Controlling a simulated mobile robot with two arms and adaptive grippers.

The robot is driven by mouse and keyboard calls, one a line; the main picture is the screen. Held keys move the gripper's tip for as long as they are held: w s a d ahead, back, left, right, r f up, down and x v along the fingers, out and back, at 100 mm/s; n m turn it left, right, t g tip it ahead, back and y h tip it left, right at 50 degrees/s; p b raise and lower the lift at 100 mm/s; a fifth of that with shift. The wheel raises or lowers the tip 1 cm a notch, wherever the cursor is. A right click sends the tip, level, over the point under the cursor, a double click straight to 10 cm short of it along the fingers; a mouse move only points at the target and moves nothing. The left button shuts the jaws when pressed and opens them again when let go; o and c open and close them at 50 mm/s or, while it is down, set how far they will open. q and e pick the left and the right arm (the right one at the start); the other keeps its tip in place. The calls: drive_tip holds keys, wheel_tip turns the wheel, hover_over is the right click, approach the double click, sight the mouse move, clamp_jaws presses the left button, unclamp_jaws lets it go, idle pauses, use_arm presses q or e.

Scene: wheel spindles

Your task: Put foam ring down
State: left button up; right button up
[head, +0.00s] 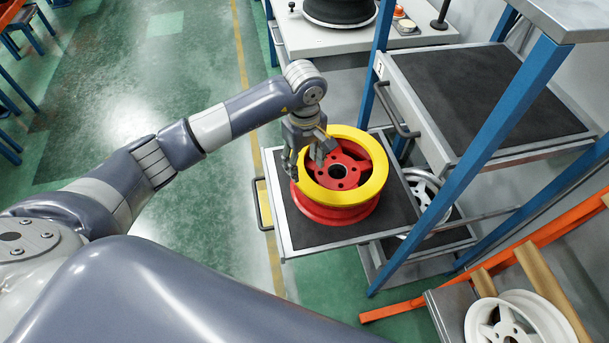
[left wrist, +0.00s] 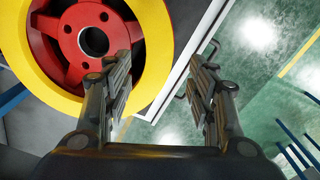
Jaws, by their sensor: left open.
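The yellow foam ring (head: 378,185) lies on top of a red wheel (head: 338,212), around its rim. The wheel rests on the dark mat of a pulled-out tray (head: 290,228). My left gripper (head: 308,160) is open at the ring's left edge, pointing down. In the left wrist view the ring (left wrist: 160,22) shows at the left, with its outer edge between the two fingers of my left gripper (left wrist: 162,72). One finger is over the ring and the other is outside it. I cannot tell whether they touch it. My right gripper is not in view.
Another dark-topped drawer (head: 480,90) is higher up to the right, behind a blue post (head: 465,185). A white wheel (head: 425,190) sits on a lower shelf. Another white wheel (head: 515,320) is at the lower right by an orange beam (head: 480,262). Green floor (head: 130,70) lies open to the left.

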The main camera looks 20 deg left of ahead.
use_arm(q)
drive_tip(key=shift+r+b, duration=0.45)
drive_tip(key=shift+r, duration=1.9)
